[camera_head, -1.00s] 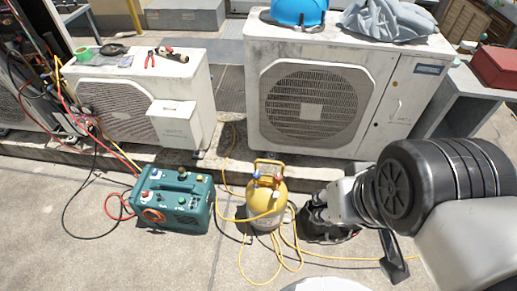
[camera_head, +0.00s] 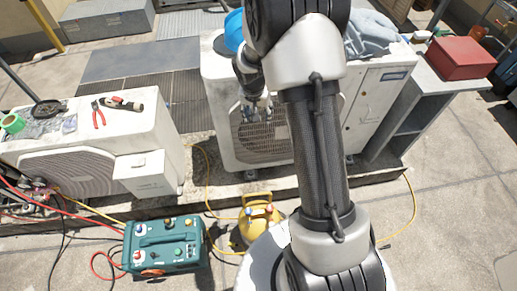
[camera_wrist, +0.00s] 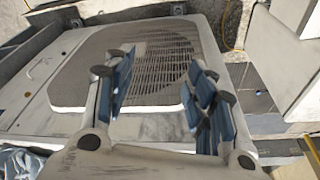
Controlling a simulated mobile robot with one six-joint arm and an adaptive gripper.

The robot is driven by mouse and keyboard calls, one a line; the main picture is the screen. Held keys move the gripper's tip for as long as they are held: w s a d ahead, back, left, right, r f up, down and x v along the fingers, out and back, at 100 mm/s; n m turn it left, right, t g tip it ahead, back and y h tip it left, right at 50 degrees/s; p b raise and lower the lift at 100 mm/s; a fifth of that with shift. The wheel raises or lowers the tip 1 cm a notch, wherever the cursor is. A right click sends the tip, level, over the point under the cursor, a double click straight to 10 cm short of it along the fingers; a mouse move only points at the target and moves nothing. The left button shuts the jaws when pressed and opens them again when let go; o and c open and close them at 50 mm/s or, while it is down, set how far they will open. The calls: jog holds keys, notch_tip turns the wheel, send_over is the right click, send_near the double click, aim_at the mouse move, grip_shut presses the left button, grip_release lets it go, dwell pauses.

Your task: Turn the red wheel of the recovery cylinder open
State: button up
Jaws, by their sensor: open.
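The yellow recovery cylinder (camera_head: 257,226) stands on the ground in the head view, to the right of the green machine. Its right and lower parts are hidden behind my own body. A small red wheel (camera_head: 270,209) shows on its top at the right, with a blue one at the left. My gripper (camera_head: 256,112) is up in front of the large condenser's grille, well above and behind the cylinder. In the wrist view my gripper (camera_wrist: 160,95) has its blue-padded fingers apart, with nothing between them. The cylinder is not clearly visible in the wrist view.
The large white condenser (camera_head: 219,112) faces my gripper; its grille (camera_wrist: 150,55) fills the wrist view. The green machine (camera_head: 165,243) stands left of the cylinder, with hoses around. A smaller condenser (camera_head: 70,160) is at left. A red box (camera_head: 461,58) sits on a grey bench at right.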

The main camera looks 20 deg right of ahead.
notch_tip(320, 180, down, 8)
jog(key=d+f+m+p, duration=0.1)
jog(key=d+p, duration=0.1)
jog(key=p, duration=0.1)
jog(key=m+g+y+p, duration=0.2)
jog(key=m+p, duration=0.2)
jog(key=p, duration=0.5)
send_near(270, 208)
notch_tip(270, 208, down, 8)
jog(key=b, duration=1.7)
jog(key=shift+a+f, duration=0.1)
jog(key=shift+f, duration=0.15)
jog(key=c, duration=1.1)
jog(key=shift+o, duration=0.2)
